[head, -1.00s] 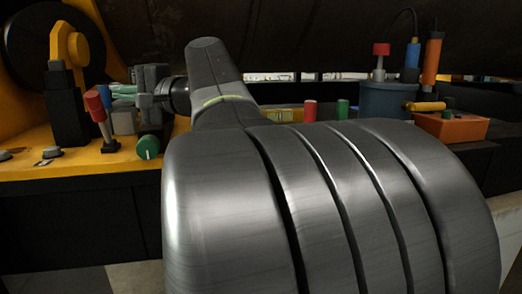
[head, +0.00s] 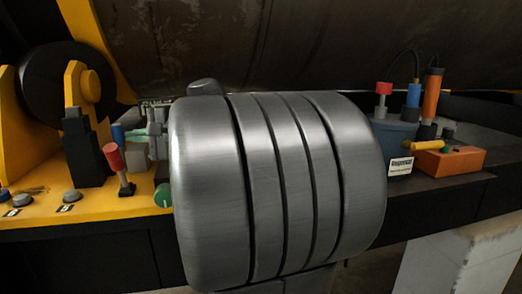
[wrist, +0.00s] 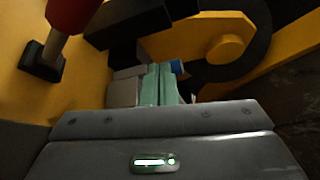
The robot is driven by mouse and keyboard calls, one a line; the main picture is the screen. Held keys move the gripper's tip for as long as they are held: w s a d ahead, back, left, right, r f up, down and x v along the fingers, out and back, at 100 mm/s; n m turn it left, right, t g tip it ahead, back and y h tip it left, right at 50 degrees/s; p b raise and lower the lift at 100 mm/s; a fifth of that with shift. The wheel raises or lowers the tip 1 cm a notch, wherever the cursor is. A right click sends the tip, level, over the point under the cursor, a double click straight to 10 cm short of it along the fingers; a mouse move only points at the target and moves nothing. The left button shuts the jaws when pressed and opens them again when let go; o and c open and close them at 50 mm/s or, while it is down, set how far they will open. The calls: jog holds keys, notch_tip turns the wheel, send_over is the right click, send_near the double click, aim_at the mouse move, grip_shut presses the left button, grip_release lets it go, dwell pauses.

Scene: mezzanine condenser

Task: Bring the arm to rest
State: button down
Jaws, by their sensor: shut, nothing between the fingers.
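My gripper (head: 130,134) shows in the head view just left of my large metallic arm link, which hides part of the wrist. Its pale green fingers point left, above the yellow bench top. In the wrist view the fingers (wrist: 160,72) lie side by side, closed together with nothing between them. The grey gripper body fills the bottom of that view. My arm is bent in front of the head camera and covers the middle of the picture. I cannot tell the exact gap between the fingers and the things behind them.
A red-handled lever (head: 115,160) stands on the yellow panel (head: 95,200), near a green knob (head: 163,195) and a black block (head: 85,150). At right are a blue-grey container (head: 396,135) and an orange box (head: 450,160). A large dark cylinder (head: 330,45) spans the back.

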jog(key=shift+w+a+f+m+g+h+p, duration=0.2)
jog(key=shift+w+f+m+p, duration=0.25)
jog(key=shift+p, duration=0.75)
jog(key=shift+w+a+f+m+g+h+p, duration=0.15)
jog(key=shift+w+m+g+h+p, duration=0.3)
jog(key=shift+p, duration=0.75)
jog(key=shift+w+f, duration=0.1)
jog(key=shift+d, duration=0.15)
